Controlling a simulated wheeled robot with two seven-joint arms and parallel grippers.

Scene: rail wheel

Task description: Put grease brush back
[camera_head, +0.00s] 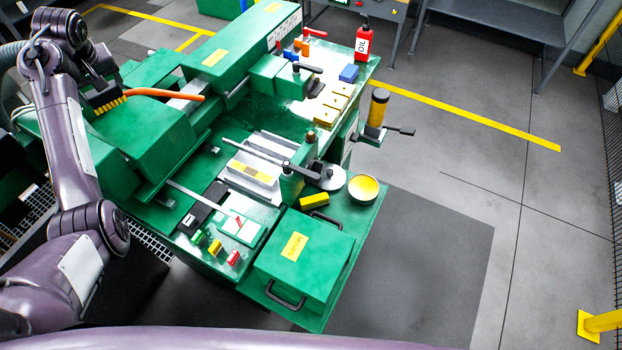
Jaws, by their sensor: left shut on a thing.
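A brush with a curved orange handle (168,95) and a row of yellow bristles shows at the upper left; I take it to be the grease brush. My left gripper (96,86) is shut on its dark head end. The handle points right, over the green machine housing (150,140). I cannot tell how far the brush is above the housing. The fingertips are small and partly hidden. A round pot with a yellow top (364,187) stands on the green bench's front right part. My right gripper is not in view.
A green box with a yellow label (303,254) stands at the bench front. A red oil bottle (364,40) stands at the back. A yellow-topped cylinder (378,106) stands at the right edge. Levers stick up mid-bench. The floor to the right is clear.

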